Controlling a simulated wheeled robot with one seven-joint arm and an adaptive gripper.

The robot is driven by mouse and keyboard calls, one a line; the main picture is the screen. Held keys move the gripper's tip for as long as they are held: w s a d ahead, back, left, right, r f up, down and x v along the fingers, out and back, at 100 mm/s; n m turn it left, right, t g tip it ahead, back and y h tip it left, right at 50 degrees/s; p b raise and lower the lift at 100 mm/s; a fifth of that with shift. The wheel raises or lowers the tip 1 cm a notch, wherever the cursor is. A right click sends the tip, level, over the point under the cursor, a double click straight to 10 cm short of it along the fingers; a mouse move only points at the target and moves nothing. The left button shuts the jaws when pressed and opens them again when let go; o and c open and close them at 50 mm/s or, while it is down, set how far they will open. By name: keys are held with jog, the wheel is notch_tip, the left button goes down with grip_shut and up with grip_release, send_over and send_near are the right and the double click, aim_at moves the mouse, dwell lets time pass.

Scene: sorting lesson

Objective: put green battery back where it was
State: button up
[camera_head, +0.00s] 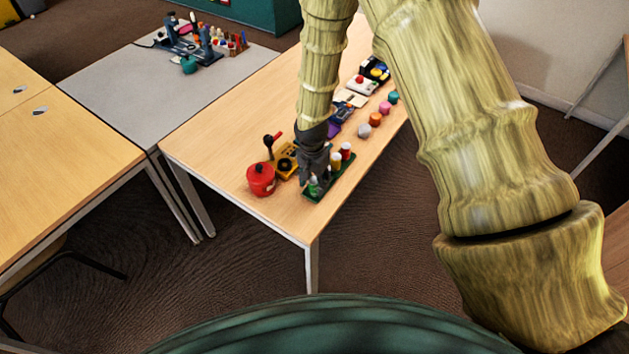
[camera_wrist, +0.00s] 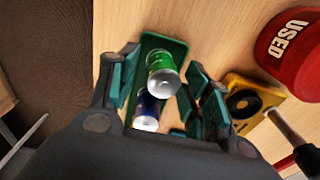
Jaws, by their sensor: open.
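The green battery (camera_wrist: 162,78) stands at the end of a narrow dark green tray (camera_wrist: 165,42) in the wrist view. A dark blue battery (camera_wrist: 148,108) shows close beside it. My gripper (camera_wrist: 163,88) is open, with one finger on each side of the green battery; I cannot tell whether either touches it. In the head view my gripper (camera_head: 314,178) is low over the near end of the tray (camera_head: 320,192), partly hiding the green battery (camera_head: 314,187). A yellow-and-white battery (camera_head: 335,160) and a red-topped one (camera_head: 346,150) stand farther along the tray.
A red container (camera_wrist: 295,48) marked USED stands right of the gripper in the wrist view, and left of it in the head view (camera_head: 261,180). A yellow device (camera_wrist: 250,100) with a black round part sits close by. Small coloured pots (camera_head: 376,119) line the table's far right.

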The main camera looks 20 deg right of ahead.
aim_at(313, 181)
notch_tip(313, 181, up, 12)
jog(key=b, duration=0.3)
jog(key=shift+s+a, duration=0.15)
jog(key=shift+a, duration=0.1)
dwell(0.3)
